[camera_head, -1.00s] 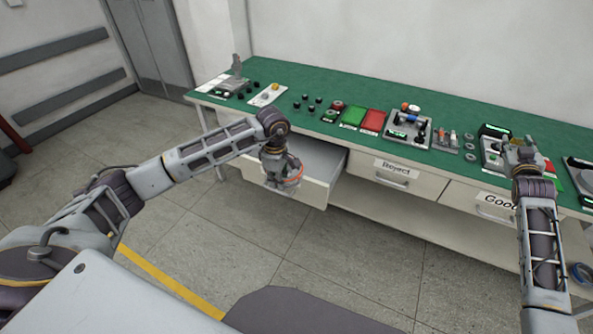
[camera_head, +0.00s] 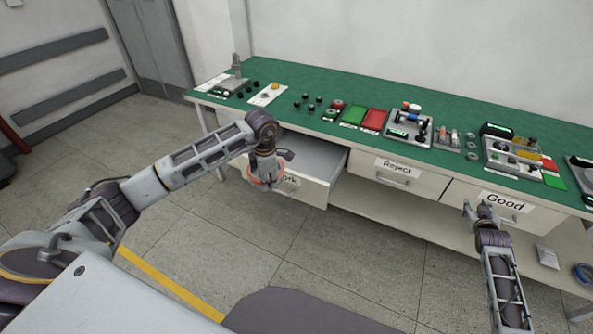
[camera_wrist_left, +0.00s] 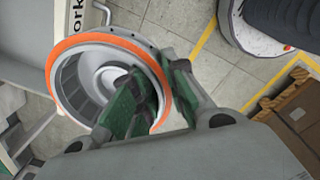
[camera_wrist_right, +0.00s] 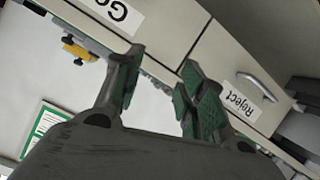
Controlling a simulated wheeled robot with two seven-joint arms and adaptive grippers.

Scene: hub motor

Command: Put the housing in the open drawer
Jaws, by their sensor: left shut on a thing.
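The housing is a round grey part with an orange rim. In the head view the housing (camera_head: 264,184) hangs at the open drawer's front left. In the left wrist view the housing (camera_wrist_left: 88,78) shows its hollow inside. My left gripper (camera_head: 266,176) is shut on its wall; the fingers (camera_wrist_left: 158,82) are in the left wrist view. The open drawer (camera_head: 314,193) stands pulled out below the bench's left part, its visible floor bare. Its label, ending in "ork", is partly hidden by my gripper. My right gripper (camera_head: 476,210) is open and empty before the Good drawer, also in the right wrist view (camera_wrist_right: 158,75).
The Reject drawer (camera_head: 385,180) and the Good drawer (camera_head: 470,200) look shut. The green bench top (camera_head: 290,80) carries red and green trays, fixtures and small parts. Floor in front of the bench is clear. A brown box (camera_wrist_left: 298,120) shows in the left wrist view.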

